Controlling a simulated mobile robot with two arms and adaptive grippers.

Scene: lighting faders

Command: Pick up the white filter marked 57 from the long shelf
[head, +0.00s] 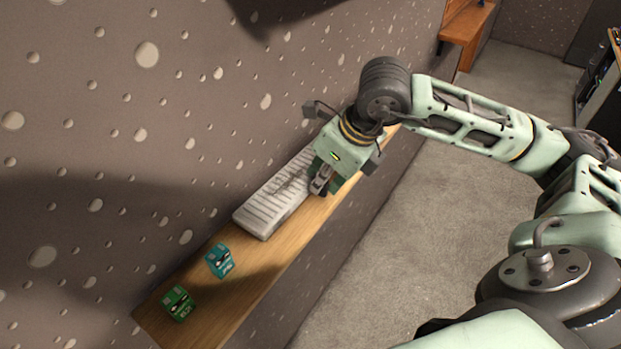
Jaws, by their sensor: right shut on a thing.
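My right gripper (320,186) reaches down over the long wooden shelf (245,302), close beside the right end of a pale ridged slab. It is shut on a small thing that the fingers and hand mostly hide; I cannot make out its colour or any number. A dark green patch shows right beside the fingers. I cannot pick out a white filter marked 57 elsewhere on the shelf. My left gripper is not in view.
The pale ridged slab (262,215) lies along the shelf by the wall. A teal block (219,261) and a green block (178,303) stand toward the near left end. Bare shelf lies between slab and blocks. A wooden bench (466,25) is far back.

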